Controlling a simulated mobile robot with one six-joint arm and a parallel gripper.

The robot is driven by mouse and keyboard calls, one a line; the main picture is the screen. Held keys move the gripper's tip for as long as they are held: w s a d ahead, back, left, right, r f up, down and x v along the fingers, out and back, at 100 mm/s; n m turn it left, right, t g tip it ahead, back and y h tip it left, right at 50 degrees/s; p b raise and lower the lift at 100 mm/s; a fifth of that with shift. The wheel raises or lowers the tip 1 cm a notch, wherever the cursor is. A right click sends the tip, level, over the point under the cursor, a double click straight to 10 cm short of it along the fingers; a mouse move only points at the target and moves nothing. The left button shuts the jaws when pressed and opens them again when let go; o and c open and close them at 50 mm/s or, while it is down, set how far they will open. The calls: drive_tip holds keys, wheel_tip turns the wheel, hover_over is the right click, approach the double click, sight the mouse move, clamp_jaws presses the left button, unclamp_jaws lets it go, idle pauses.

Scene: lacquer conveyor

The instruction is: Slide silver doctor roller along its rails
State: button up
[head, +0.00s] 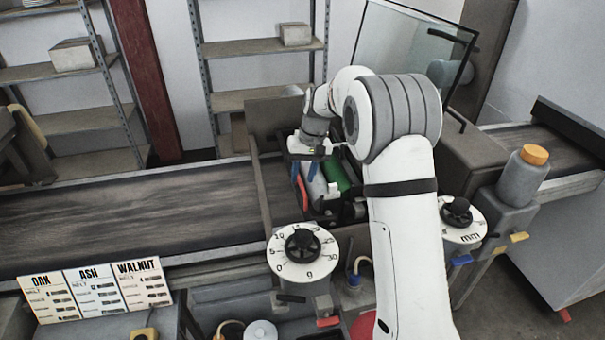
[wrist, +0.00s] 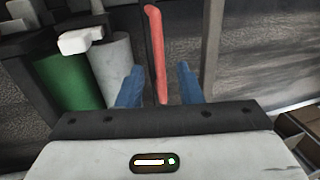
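The silver doctor roller (head: 317,186) lies beside a green roller (head: 335,173) in the coating unit over the belt. In the wrist view the silver roller (wrist: 112,68) stands to the right of the green roller (wrist: 64,80), with a white block (wrist: 80,40) at its top end. A red lever (head: 303,195) is beside the silver roller. My gripper (head: 302,172) is over the unit. In the wrist view its blue fingers (wrist: 159,82) are apart, with the red lever (wrist: 156,50) between them and gaps on both sides. Whether the lever is within fingertip depth is unclear.
A grams dial (head: 303,250) stands in front of the unit, and a mm dial (head: 460,218) is at right. A grey bottle with an orange cap (head: 525,175) stands further right. A tilted glass guard (head: 415,50) is behind my arm. The belt (head: 130,213) at left is clear.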

drive_tip(key=shift+a+f, duration=0.1)
drive_tip(key=shift+f, duration=0.45)
clamp_jaws()
